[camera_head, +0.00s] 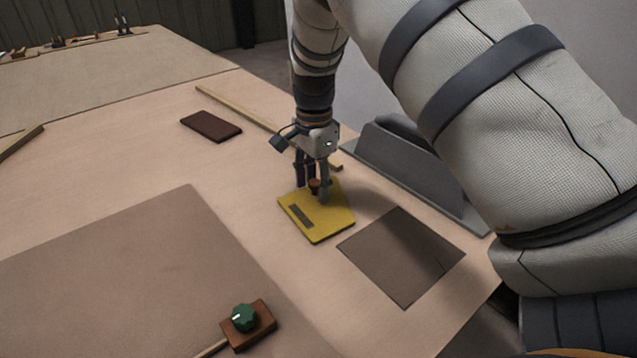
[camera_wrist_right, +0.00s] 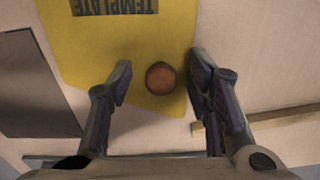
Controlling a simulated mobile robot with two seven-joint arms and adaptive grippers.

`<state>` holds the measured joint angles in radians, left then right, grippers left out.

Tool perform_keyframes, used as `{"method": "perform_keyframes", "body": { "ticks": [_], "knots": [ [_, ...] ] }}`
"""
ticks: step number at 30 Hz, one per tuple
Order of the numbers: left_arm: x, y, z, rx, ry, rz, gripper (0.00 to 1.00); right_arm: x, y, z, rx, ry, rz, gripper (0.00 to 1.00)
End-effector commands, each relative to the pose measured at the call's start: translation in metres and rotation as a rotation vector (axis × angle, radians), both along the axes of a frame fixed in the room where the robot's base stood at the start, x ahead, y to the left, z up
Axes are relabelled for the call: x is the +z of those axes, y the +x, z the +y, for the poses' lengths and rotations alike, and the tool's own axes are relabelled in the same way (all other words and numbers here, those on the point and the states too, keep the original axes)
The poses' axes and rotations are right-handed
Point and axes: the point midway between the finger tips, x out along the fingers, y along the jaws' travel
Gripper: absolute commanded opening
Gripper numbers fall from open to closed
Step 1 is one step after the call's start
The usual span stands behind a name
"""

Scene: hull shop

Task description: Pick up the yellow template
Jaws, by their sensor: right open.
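The yellow template (camera_head: 322,222) lies flat on the pale bench top, with a dark label and a small brown knob (camera_head: 314,186) near its far end. In the right wrist view the template (camera_wrist_right: 120,50) shows the word TEMPLATE upside down, and the round knob (camera_wrist_right: 161,77) stands between my fingers. My right gripper (camera_head: 313,190) points down over the template, one finger on each side of the knob. In the wrist view my right gripper (camera_wrist_right: 157,85) is open, with gaps on both sides of the knob. My left gripper is not in view.
A dark brown square (camera_head: 400,258) lies close to the template's right. A grey angled stand (camera_head: 415,165) is behind it. A dark red block (camera_head: 211,126), a long wooden strip (camera_head: 235,107) and a green knob on a wooden block (camera_head: 246,320) are also on the bench.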

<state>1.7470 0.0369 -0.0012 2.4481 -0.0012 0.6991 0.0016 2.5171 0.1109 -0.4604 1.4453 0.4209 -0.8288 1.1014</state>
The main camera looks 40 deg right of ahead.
Motion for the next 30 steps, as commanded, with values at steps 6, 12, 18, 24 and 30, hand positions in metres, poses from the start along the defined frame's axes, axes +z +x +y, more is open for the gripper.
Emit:
{"method": "perform_keyframes", "body": {
  "ticks": [6, 12, 18, 24, 30],
  "knots": [
    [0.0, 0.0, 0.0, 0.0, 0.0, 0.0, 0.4, -0.003, 0.0, 0.0, 0.0, 0.0, -0.001, 0.46],
    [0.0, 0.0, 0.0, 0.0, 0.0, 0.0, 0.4, -0.002, 0.0, 0.0, 0.0, 0.0, 0.0, 0.03],
    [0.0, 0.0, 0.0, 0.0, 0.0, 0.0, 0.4, -0.002, 0.0, 0.0, 0.0, 0.0, -0.001, 0.0],
    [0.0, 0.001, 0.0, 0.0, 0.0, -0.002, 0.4, 0.003, 0.001, 0.0, 0.001, -0.001, -0.003, 0.0],
    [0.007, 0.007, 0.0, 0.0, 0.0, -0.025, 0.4, 0.044, -0.005, 0.004, 0.002, 0.001, -0.007, 0.0]
  ]
}}
